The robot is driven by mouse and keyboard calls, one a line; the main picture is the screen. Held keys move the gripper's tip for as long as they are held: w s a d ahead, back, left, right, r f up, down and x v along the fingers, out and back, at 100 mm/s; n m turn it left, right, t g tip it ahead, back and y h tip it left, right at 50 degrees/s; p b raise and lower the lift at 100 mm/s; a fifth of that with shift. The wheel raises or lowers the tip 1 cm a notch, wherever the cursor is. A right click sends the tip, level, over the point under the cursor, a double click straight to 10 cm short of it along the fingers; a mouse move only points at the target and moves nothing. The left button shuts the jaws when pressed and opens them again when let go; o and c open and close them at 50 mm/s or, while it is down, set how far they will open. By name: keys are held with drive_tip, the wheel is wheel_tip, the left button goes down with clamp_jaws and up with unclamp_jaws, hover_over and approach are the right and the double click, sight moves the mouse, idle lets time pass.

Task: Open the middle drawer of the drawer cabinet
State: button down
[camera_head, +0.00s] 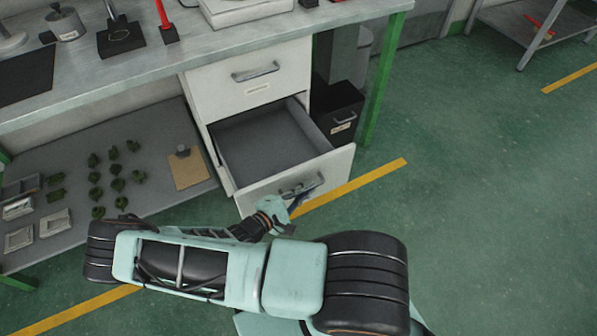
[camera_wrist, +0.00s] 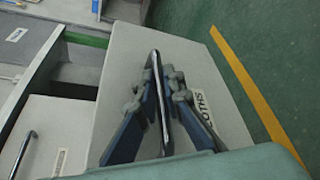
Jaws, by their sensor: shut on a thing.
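The white drawer cabinet (camera_head: 203,112) stands under the workbench. Its top drawer (camera_head: 282,85) is closed, with a metal handle and a small label. The drawer below it, the middle drawer (camera_head: 247,198), is pulled well out, and its grey inside looks empty. In the wrist view its white front (camera_wrist: 120,60) carries a label partly reading "LOTHS" (camera_wrist: 206,106). My gripper (camera_head: 297,196) is at this front, shut on its bar handle (camera_wrist: 160,105), with the dark fingers on both sides of the bar. Anything of the cabinet below the open drawer is hidden.
A black bin-like box (camera_head: 337,100) stands right of the cabinet by a green table leg (camera_head: 384,80). The lower shelf (camera_head: 150,125) at left holds several green parts and a clipboard (camera_head: 187,170). Green floor (camera_head: 470,200) at right is clear.

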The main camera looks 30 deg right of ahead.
drive_tip(key=shift+s+a+p, duration=0.1)
drive_tip(key=shift+s+p, duration=0.25)
drive_tip(key=shift+s, duration=1)
drive_tip(key=c, duration=2.3)
unclamp_jaws()
drive_tip(key=v, duration=0.7)
drive_tip(key=shift+s+a, duration=0.1)
drive_tip(key=shift+a, duration=0.1)
drive_tip(key=shift+r, duration=0.15)
